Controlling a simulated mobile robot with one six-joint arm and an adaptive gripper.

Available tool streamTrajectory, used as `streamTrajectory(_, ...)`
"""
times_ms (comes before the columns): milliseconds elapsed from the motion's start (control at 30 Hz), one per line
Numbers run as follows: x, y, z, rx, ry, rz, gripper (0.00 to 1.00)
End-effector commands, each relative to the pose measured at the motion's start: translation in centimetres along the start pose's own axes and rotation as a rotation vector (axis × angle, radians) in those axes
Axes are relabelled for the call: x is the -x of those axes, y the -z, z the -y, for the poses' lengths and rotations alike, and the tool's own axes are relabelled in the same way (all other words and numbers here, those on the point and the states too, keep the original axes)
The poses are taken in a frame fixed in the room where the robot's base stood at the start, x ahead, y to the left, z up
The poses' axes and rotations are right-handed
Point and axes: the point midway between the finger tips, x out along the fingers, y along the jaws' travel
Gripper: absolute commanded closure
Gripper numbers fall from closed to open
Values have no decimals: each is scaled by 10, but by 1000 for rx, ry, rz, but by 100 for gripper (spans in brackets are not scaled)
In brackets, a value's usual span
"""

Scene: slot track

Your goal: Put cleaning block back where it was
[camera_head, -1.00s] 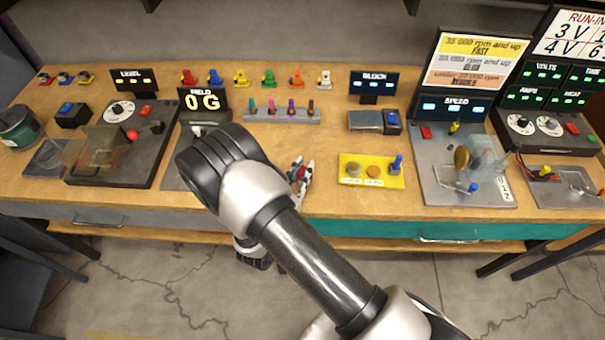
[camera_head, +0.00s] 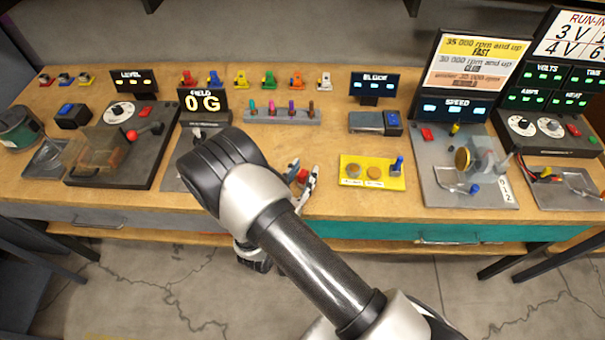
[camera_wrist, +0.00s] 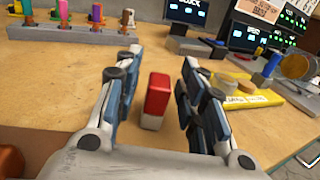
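A small block with a red top and sides and a pale lower end (camera_wrist: 155,101) stands upright on the bench in the wrist view. I take it for the cleaning block. My gripper (camera_wrist: 160,62) is open around it, one finger on each side, with a visible gap to both. In the head view my gripper (camera_head: 303,172) is low over the bench's front part, and the block's red top (camera_head: 302,176) shows between the fingers. My arm hides part of the bench to the left.
A yellow tray (camera_head: 348,180) with round pads lies right of my gripper. A grey rack (camera_head: 255,117) with several coloured pegs stands behind. The grey speed-track plate (camera_head: 440,197) is farther right. Bare wood lies between the gripper and the rack.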

Motion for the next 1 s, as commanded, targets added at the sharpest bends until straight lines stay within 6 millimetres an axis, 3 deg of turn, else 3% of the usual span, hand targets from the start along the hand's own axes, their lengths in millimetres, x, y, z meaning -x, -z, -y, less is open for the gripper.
streamTrajectory(167, 4, -5, -1, 1, -3, -1, 63)
streamTrajectory(700, 107, -4, -1, 0, -4, 0, 63)
streamTrajectory(1000, 120, -3, 0, 0, 1, 0, 63)
